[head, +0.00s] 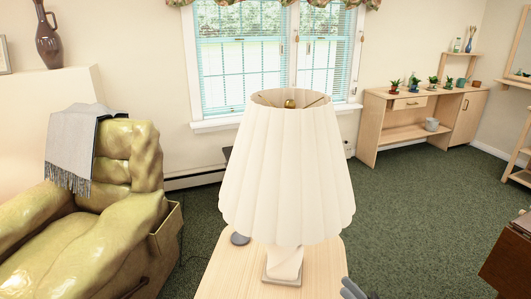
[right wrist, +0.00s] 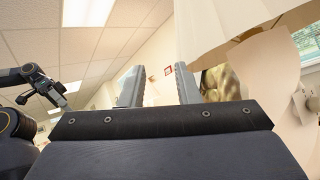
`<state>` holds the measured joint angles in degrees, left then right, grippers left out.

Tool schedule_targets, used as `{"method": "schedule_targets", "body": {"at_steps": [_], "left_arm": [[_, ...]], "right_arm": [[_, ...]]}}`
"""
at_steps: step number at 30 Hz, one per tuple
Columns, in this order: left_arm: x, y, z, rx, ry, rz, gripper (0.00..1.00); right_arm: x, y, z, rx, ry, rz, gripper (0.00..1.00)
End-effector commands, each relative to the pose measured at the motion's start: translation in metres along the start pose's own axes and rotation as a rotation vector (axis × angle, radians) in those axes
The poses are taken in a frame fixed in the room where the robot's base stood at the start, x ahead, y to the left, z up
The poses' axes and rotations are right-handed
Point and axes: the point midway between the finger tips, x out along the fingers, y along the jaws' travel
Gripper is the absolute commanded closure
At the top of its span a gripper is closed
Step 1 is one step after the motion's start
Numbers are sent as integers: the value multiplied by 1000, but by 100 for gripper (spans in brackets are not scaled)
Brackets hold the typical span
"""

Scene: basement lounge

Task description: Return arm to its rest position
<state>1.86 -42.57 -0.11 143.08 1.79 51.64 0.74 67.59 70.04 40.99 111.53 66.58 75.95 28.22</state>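My right gripper (head: 354,290) just enters the head view at the bottom edge, to the right of the lamp base. In the right wrist view, its two fingers (right wrist: 158,78) stand apart with nothing between them. A dark jointed arm, which looks like my left arm, shows at the left of the right wrist view. Its end (right wrist: 57,95) is too small to tell whether the gripper there is open or shut. The left gripper does not show in the head view.
A table lamp with a white pleated shade (head: 287,170) stands on a light wooden table (head: 235,270). The shade (right wrist: 225,30) is close to the right gripper. A green armchair (head: 90,215) is at left. Green carpet (head: 420,200) lies open at right, before a wooden shelf unit (head: 405,108).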

Motion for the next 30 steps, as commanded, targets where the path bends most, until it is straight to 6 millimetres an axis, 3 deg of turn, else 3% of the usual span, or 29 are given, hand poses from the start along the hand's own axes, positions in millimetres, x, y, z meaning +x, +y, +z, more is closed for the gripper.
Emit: {"method": "schedule_targets", "body": {"at_steps": [11, 20, 26, 30], "left_arm": [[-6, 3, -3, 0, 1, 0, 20], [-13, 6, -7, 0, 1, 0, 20], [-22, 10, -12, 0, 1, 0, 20], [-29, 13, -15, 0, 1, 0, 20]], "right_arm": [[25, 42, -13, -105, 250, 183, 71], [35, 98, -25, -297, 587, 456, 71], [25, 147, -19, -583, 929, 770, 71], [12, 171, 0, -841, 1145, 990, 71]]}}
